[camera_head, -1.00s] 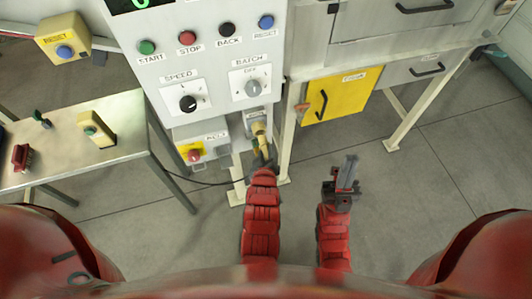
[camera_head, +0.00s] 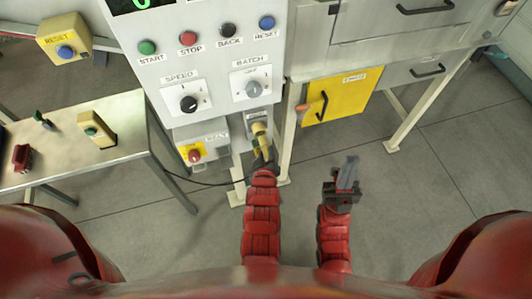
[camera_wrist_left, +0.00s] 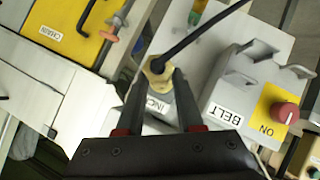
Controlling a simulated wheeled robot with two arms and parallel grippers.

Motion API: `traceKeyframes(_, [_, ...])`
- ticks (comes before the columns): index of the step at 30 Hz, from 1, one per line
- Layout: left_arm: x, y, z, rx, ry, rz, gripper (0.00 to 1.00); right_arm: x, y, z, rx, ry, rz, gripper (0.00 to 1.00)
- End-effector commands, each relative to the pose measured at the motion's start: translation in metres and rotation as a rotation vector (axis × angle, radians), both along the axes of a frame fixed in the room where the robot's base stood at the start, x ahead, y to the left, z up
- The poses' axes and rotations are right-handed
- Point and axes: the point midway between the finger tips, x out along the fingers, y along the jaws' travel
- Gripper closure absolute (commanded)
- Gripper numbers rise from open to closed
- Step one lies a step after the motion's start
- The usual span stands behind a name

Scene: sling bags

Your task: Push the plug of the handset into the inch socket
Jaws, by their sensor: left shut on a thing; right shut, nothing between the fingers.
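The inch socket (camera_head: 258,116) is a grey housing low on the control panel, and its INCH label (camera_wrist_left: 156,103) shows in the left wrist view. The yellow-brass plug (camera_head: 261,139) is at the socket, and its hex body (camera_wrist_left: 157,71) also shows in the left wrist view. My left gripper (camera_head: 262,163) is shut on the plug from below. How deep the plug sits cannot be told. A black cable (camera_wrist_left: 205,33) runs from the plug. A yellowish handset-like box (camera_head: 97,130) with a green button lies on the side table. My right gripper (camera_head: 347,172) is shut and empty, apart from the panel.
A BELT switch box (camera_wrist_left: 255,100) with a red knob (camera_head: 194,155) is beside the socket. A yellow cabinet door (camera_head: 342,94) with a black handle is to the right. The metal side table (camera_head: 120,108) stands at left. Floor around my right gripper is clear.

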Motion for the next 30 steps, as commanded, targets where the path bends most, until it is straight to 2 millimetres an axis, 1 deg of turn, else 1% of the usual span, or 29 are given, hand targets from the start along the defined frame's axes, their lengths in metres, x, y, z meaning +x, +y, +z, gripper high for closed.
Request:
traceKeyframes(8, [0.001,0.0,0.0,0.0,-0.001,0.0,1.0,0.0,0.0,-0.001,0.0,0.0,0.0,1.0])
traceKeyframes(30, [0.018,0.006,0.0,-0.001,-0.001,0.001,1.0,0.0,0.0,-0.012,0.0,0.0,0.0,1.0])
